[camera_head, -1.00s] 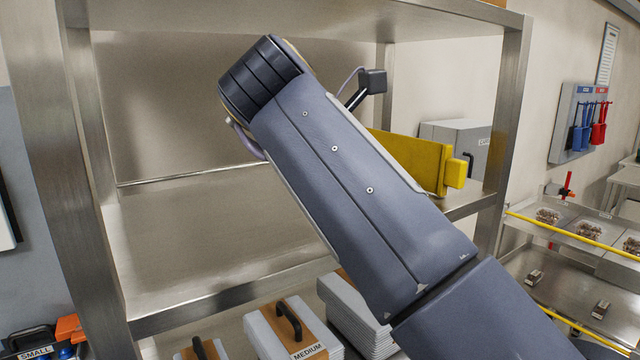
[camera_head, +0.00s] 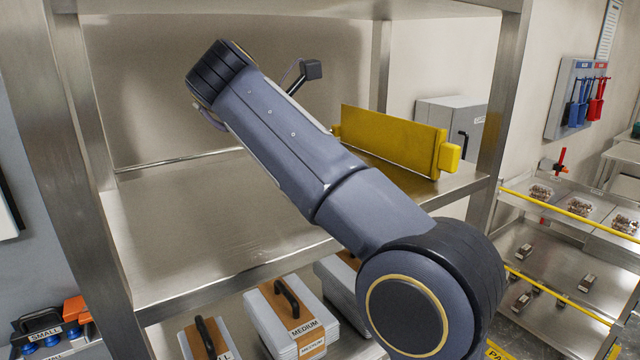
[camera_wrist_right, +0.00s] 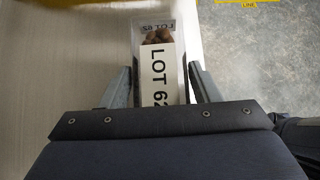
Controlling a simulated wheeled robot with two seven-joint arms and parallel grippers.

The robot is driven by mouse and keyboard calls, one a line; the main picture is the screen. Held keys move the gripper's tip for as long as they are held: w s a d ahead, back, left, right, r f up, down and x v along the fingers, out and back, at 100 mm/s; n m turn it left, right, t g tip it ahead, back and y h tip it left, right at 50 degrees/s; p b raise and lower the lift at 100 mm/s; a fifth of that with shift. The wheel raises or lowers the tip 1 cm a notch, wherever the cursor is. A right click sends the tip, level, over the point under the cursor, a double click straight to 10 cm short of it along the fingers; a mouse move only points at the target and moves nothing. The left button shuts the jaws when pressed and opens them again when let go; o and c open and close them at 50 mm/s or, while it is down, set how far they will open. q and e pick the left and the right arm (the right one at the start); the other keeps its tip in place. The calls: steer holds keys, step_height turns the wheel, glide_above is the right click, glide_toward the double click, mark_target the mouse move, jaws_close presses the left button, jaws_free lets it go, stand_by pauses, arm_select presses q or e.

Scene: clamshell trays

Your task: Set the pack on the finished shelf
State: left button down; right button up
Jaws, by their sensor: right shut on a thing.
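The pack (camera_wrist_right: 158,62) is a clear tray with brown contents and a white label reading "LOT 62". In the right wrist view it sits between the fingers of my right gripper (camera_wrist_right: 163,88), which is shut on it. In the head view my right arm reaches in over the middle level of the steel shelf (camera_head: 230,220); the gripper and pack are hidden behind the arm there. The open part of that level looks bare. A yellow divider (camera_head: 395,140) stands upright on it at the right. I cannot tell whether the pack touches the shelf. My left gripper is out of view.
Steel posts (camera_head: 498,110) and the upper shelf (camera_head: 300,8) frame the opening. Boxes labelled MEDIUM (camera_head: 290,315) and a SMALL case (camera_head: 40,335) are below. A sloped rack with packs (camera_head: 580,205) stands at the right. A grey box (camera_head: 450,120) is behind the divider.

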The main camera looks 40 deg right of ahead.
steer(key=shift+w+d, duration=0.1)
steer(key=shift+w, duration=0.6)
steer(key=shift+f, duration=1.8)
steer(key=o, duration=1.1)
steer(key=shift+f, duration=0.1)
steer(key=shift+o, duration=0.2)
steer(key=shift+r, duration=0.2)
steer(key=shift+w+a+r, duration=0.1)
steer(key=shift+a+r, duration=0.05)
steer(key=shift+a, duration=0.15)
steer(key=shift+v, duration=3.35)
